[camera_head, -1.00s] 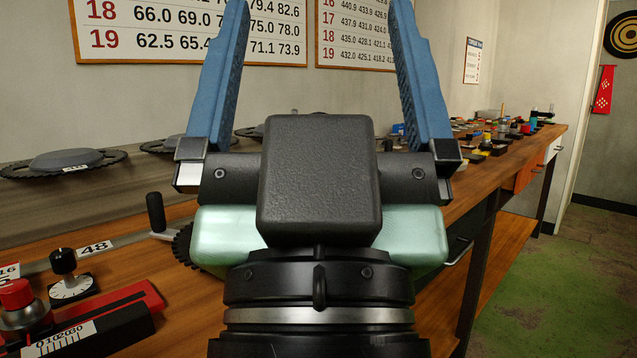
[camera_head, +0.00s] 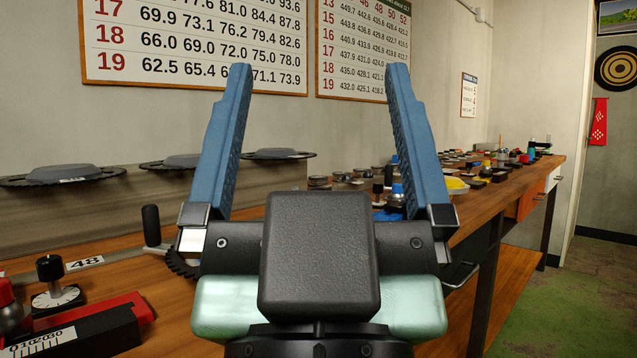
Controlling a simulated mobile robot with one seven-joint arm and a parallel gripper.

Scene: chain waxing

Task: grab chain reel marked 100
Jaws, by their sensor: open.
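My gripper (camera_head: 319,70) is open and empty, its two blue fingers spread wide and pointing up and away in the head view. It is in front of the workbench (camera_head: 130,262). No reel with a readable 100 shows. Small round dark items (camera_head: 345,178) sit on the bench between and behind the fingers, too small to tell whether they are chain reels. The right finger and gripper body hide part of the bench there.
Toothed discs (camera_head: 60,176) stand along a grey raised ledge at left. A black-knobbed dial (camera_head: 50,275), a crank handle (camera_head: 151,226) and a red tool (camera_head: 125,308) are on the bench at front left. Many small items crowd the far bench. Green floor (camera_head: 545,310) at right is open.

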